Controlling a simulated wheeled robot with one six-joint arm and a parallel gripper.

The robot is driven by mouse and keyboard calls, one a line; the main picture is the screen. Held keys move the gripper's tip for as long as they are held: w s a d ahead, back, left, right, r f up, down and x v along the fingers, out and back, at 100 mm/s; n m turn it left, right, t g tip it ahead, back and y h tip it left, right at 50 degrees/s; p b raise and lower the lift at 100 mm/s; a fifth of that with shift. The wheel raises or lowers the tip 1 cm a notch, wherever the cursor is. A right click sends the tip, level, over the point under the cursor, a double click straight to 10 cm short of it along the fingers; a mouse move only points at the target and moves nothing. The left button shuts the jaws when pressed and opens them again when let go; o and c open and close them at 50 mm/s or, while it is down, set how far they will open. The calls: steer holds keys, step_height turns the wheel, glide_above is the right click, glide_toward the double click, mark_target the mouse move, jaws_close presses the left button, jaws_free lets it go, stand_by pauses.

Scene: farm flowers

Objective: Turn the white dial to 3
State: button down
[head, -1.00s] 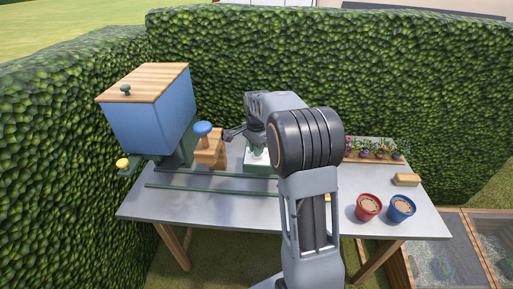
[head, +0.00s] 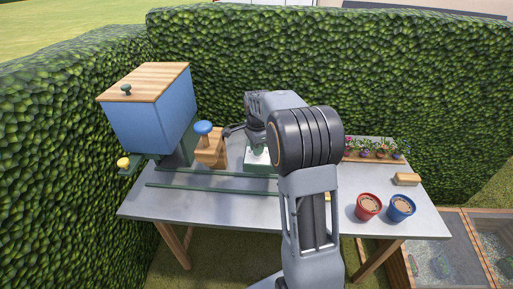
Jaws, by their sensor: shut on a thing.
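A green box (head: 262,170) with a white face (head: 250,158) on top stands at the middle of the table, partly behind my arm. My gripper (head: 258,149) points down onto this white face and is shut on what appears to be the white dial. The dial itself is mostly hidden by the gripper, and its numbers and pointer cannot be read in the head view.
A blue hopper (head: 152,115) with a wooden lid stands at the left, beside a wooden block with a blue knob (head: 204,128). Green rails (head: 210,190) run along the table (head: 225,205). Red (head: 368,207) and blue pots (head: 401,208) stand at the right, flowers (head: 378,150) behind.

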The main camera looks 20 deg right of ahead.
steer(key=c, duration=1.2)
jaws_free()
steer(key=shift+o, duration=0.2)
steer(key=shift+r, duration=0.1)
step_height(320, 180, up, 14)
steer(key=shift+w+f, duration=0.1)
steer(key=shift+f, duration=0.1)
